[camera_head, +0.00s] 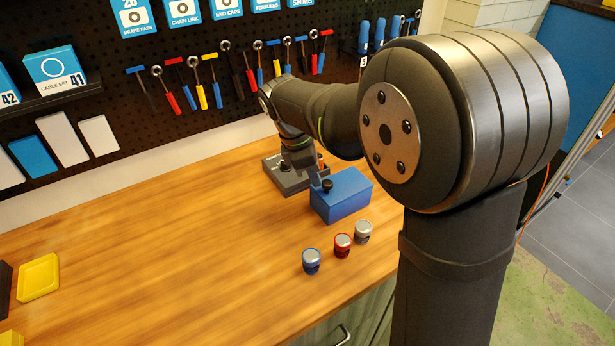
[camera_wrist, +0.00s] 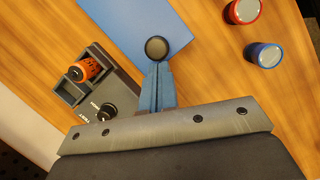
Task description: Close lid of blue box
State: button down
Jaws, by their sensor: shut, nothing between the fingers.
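The blue box (camera_head: 345,200) stands on the wooden workbench, and its top looks flat and covered. In the wrist view its plain blue top (camera_wrist: 130,20) shows no opening. A round dark knob (camera_wrist: 156,48) is at the box's near edge in the wrist view; it also shows at the box's left end in the head view (camera_head: 327,185). My gripper (camera_wrist: 158,72) is shut and empty, its blue fingertips right at the knob. I cannot tell whether they touch it. The fingertips hide part of the knob's base.
A grey device (camera_head: 290,176) with a dark knob and an orange spool (camera_wrist: 84,69) stands close beside the box. Blue (camera_head: 311,261), red (camera_head: 343,245) and grey (camera_head: 363,232) canisters stand in front. The bench's left half is mostly clear; a tool pegboard (camera_head: 200,55) is behind.

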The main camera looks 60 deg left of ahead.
jog(key=shift+w, duration=0.15)
jog(key=s+a+r, duration=0.3)
jog(key=s+r, duration=0.3)
jog(key=r, duration=0.4)
jog(key=shift+s+a+r, duration=0.15)
jog(key=shift+s, duration=0.05)
jog(key=w+d+f, duration=0.1)
jog(key=w+f, duration=0.1)
jog(key=f, duration=0.1)
jog(key=w+d+f, duration=0.1)
jog(key=w+f, duration=0.1)
jog(key=f, duration=0.1)
jog(key=w+d+f, duration=0.1)
jog(key=w+f, duration=0.1)
jog(key=f, duration=0.2)
jog(key=shift+w+d+f, duration=0.1)
jog(key=shift+d, duration=0.05)
jog(key=shift+s, duration=0.6)
